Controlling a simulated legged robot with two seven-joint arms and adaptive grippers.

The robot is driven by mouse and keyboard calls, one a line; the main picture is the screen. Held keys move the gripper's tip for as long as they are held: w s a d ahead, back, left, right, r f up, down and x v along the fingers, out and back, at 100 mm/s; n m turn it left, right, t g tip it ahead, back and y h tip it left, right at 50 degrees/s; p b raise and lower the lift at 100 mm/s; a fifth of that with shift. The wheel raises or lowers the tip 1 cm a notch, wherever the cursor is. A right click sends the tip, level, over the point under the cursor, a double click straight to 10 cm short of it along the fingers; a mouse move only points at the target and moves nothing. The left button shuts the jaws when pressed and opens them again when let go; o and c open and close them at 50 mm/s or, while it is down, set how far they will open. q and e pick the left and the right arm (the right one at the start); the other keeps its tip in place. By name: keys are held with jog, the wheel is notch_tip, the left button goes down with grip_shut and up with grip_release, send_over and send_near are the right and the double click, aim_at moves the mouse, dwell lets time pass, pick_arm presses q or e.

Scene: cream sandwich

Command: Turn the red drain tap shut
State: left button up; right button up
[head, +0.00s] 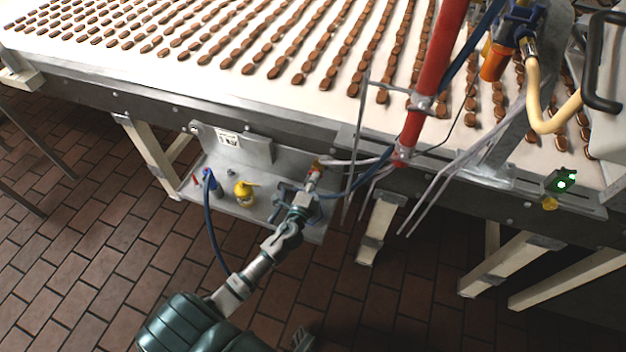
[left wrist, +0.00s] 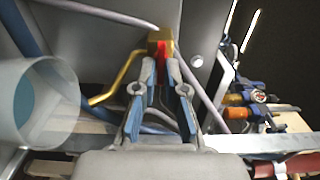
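The red drain tap (left wrist: 162,62) shows as a narrow red handle below a brass valve body (left wrist: 160,37) in the left wrist view. In the head view the brass valve (head: 316,166) is small, under the conveyor's edge. My left gripper (left wrist: 161,68) has its fingertips close together, one on each side of the red handle, which fills the gap between them. In the head view my left gripper (head: 308,186) reaches up to the valve and hides most of the tap. A dark part at the bottom edge may be my right gripper (head: 303,340); its fingers are not clear.
Thin pipes and a red post (head: 432,75) stand right of my left gripper. A blue hose (head: 214,235) hangs left of my arm.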

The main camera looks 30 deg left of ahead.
pick_arm(q)
jog(key=o, duration=0.3)
jog(key=shift+d+f, duration=0.1)
jog(key=shift+f, duration=0.05)
jog(key=shift+w, duration=0.1)
jog(key=shift+s, duration=0.2)
jog(key=v, duration=1.1)
jog(key=shift+s+d, duration=0.2)
jog(key=shift+s, duration=0.05)
